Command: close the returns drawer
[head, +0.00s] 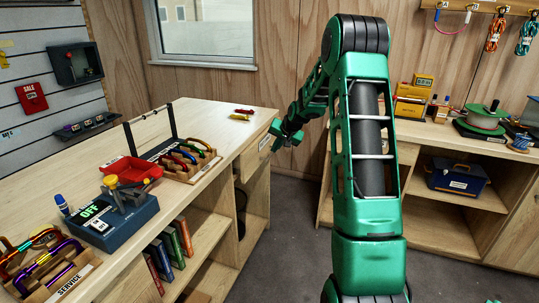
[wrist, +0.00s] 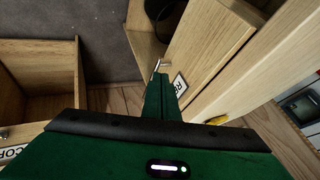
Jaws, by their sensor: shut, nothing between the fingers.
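The returns drawer (head: 256,152) is a pale wooden front with a white label, under the far right end of the left counter. My gripper (head: 277,141) is right at this front in the head view. In the wrist view, its green fingers (wrist: 161,80) are together and empty, their tips beside the handle and label. I cannot tell whether they touch, or how far the drawer stands out.
Open shelves with books are below. A second bench (head: 450,142) with a blue toolbox (head: 458,180) stands right. Grey floor (head: 285,215) lies clear between them.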

